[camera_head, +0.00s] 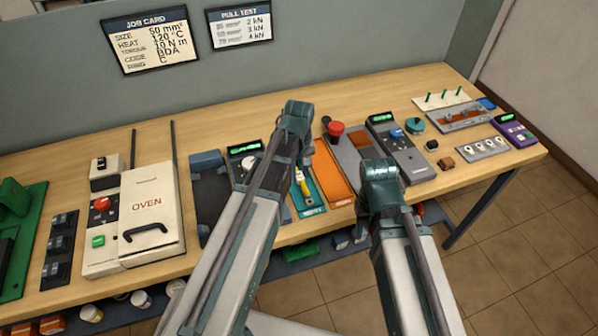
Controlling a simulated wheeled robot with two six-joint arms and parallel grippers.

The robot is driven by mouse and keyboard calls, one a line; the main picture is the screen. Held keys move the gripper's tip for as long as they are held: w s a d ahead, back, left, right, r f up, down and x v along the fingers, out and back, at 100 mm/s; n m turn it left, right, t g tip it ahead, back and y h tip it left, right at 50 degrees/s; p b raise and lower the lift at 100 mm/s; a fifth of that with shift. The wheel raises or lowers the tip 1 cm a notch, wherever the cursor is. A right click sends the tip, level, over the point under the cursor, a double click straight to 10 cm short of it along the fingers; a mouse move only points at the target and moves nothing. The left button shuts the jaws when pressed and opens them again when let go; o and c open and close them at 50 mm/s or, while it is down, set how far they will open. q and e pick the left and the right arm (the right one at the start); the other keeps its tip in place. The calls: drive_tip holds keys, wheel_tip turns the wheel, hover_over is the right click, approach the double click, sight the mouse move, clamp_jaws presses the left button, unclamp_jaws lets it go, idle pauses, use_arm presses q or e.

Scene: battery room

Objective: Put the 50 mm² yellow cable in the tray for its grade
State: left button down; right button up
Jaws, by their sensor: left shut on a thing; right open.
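The yellow cable (302,185) shows as a short yellow piece with a pale part, just below my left gripper (304,160), over the teal tray (311,207). My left gripper is shut on it, largely hidden by its own arm; whether the cable touches the tray is not clear. The job card (151,40) reads 50 mm².
Left on the bench (75,146) stand the oven (152,207) and a red-and-green button box (103,225). A red-knobbed device (335,130) and a grey meter (402,150) stand behind and right of the trays. Racks and small parts fill the right end.

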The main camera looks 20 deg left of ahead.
sight(299, 174)
use_arm(q)
drive_tip(key=c, duration=0.7)
unclamp_jaws()
drive_tip(key=shift+o, duration=0.2)
drive_tip(key=shift+r, duration=0.15)
wheel_tip(299, 174, up, 13)
drive_tip(key=p, duration=1.3)
drive_tip(key=s+d+m+y, duration=0.1)
drive_tip(key=s+d+m, duration=0.9)
drive_tip(key=s, duration=0.4)
drive_tip(key=shift+s+d+m, duration=0.15)
drive_tip(key=shift+d+m, duration=0.1)
drive_tip(key=shift+m, duration=0.05)
wheel_tip(299, 174, down, 4)
drive_tip(key=b, duration=0.3)
drive_tip(key=shift+r+b, duration=0.1)
drive_tip(key=shift+b, duration=0.25)
